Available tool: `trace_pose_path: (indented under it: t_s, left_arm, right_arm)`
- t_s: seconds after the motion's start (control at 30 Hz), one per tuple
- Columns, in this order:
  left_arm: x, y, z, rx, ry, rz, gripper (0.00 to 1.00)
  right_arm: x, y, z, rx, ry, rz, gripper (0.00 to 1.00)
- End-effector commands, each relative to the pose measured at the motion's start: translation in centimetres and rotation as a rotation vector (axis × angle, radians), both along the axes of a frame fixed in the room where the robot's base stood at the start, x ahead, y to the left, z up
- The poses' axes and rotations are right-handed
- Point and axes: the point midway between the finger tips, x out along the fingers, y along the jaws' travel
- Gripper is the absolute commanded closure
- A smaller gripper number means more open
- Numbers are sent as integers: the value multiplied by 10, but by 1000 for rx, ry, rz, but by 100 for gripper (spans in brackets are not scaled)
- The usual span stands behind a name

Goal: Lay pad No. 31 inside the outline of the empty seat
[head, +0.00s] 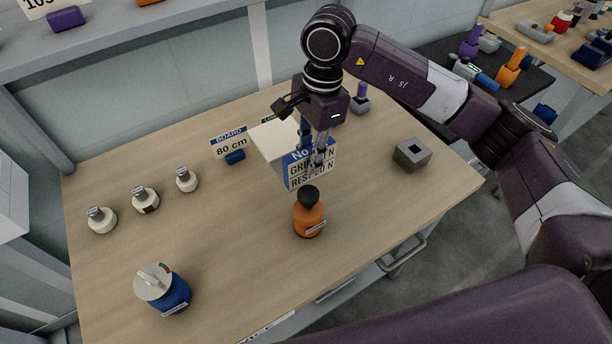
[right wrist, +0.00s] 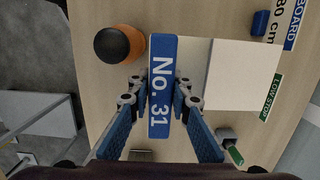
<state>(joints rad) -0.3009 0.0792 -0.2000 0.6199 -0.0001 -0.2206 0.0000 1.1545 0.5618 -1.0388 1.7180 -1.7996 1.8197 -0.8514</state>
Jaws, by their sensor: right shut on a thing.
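My right gripper (head: 318,160) is shut on a blue-and-white piece marked No. 31 (right wrist: 161,88), the pad by its label. In the right wrist view its blue face lies between the two fingers (right wrist: 163,100). In the head view my fingers partly cover its lettering. A pale block (right wrist: 236,75) lies beside the piece. I cannot tell whether the two are touching. The pale block also shows in the head view (head: 270,140). I cannot make out an empty seat outline in either view. My left gripper is not in view.
An orange bottle with a black cap (head: 309,217) stands just in front. A grey block with a square hole (head: 412,154) is at right. A blue dial device (head: 165,288) and three white knobs (head: 145,200) stand at left. A board sign (head: 232,143) stands behind.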

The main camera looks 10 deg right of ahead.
Motion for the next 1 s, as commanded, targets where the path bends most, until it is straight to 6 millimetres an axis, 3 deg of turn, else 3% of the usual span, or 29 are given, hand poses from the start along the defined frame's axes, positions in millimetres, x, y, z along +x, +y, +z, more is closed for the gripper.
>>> trace_pose_path:
  t_s: [0.2, 0.43, 0.67, 1.0]
  left_arm:
    - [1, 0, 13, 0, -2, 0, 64]
    - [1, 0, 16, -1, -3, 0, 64]
    - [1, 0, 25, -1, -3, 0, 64]
    - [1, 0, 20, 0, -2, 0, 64]
  right_arm:
    - [0, 0, -37, 2, 1, 0, 100]
    - [0, 0, -54, 1, -1, -1, 100]
    - [0, 1, -86, 1, 0, 0, 100]
    - [1, 0, -91, 2, -3, 1, 100]
